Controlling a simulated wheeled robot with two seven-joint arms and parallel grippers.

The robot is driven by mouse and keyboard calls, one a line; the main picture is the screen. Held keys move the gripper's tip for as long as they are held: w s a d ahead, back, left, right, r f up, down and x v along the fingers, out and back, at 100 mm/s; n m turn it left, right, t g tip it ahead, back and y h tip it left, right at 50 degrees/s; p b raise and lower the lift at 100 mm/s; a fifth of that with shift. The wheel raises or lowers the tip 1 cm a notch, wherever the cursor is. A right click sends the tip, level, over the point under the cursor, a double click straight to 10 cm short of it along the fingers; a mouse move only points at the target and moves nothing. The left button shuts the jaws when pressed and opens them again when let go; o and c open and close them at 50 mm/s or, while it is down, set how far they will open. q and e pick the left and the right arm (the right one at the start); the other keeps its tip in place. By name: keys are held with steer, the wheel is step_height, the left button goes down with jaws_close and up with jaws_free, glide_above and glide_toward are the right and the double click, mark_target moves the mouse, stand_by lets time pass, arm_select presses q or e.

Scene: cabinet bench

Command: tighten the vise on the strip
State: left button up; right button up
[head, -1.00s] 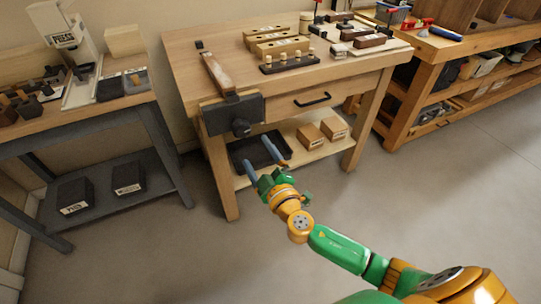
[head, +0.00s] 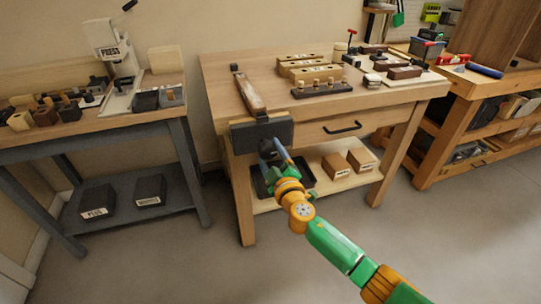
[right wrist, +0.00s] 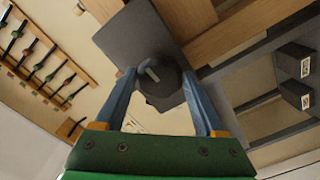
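The vise (head: 249,137) has a dark grey jaw plate at the bench's left front corner. The brown wooden strip (head: 250,94) lies on the bench top with its near end at the vise. My right gripper (head: 272,146) is in front of the vise. Its blue fingers also show in the right wrist view (right wrist: 158,72), spread apart on either side of the knob; whether they touch it I cannot tell. My left gripper is out of view.
The workbench (head: 222,75) holds wooden blocks and a dark peg rack (head: 322,89) farther back. A dark tray and two brown boxes (head: 336,165) sit on its lower shelf. A grey bench with a press (head: 112,50) stands at left. Floor in front is clear.

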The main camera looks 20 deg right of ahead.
steer(key=c, duration=0.7)
steer(key=shift+f+m+b, duration=0.2)
steer(key=shift+m+b, duration=0.35)
steer(key=shift+m, duration=0.45)
steer(key=shift+r+m, duration=0.15)
steer(key=shift+m, duration=0.85)
